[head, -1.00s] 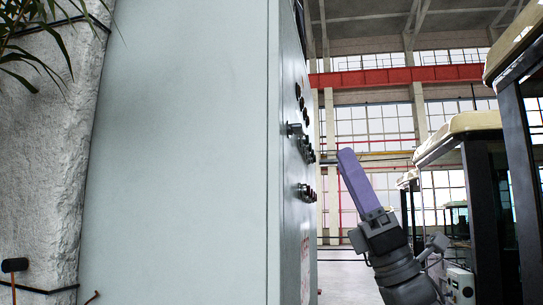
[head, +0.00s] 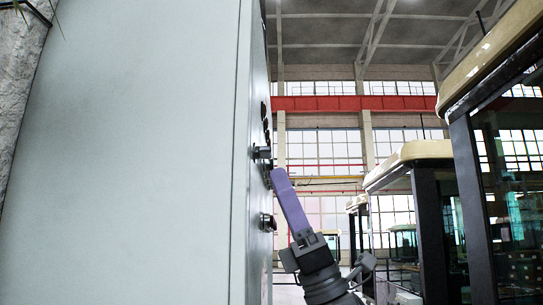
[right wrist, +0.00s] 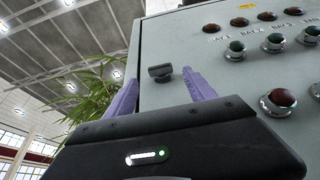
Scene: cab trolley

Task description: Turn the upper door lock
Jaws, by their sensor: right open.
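The upper door lock appears to be the small dark knob (right wrist: 160,73) near the edge of the grey cabinet (right wrist: 185,40) in the right wrist view. My right gripper (right wrist: 160,78) is open, its two purple fingers on either side of the knob in that view. Nothing is between the fingers that I can see as gripped; the exact gap to the knob is unclear. In the head view my right gripper (head: 279,174) reaches up toward the cabinet's front face, seen nearly edge-on. There I cannot tell which protruding knob is the lock. My left gripper is not in view.
Red and green buttons (right wrist: 278,101) stick out of the panel right of the knob. The cabinet side (head: 120,150) fills the left of the head view. Vehicle cabs (head: 425,160) stand at the right. A plant (right wrist: 90,110) is left in the wrist view.

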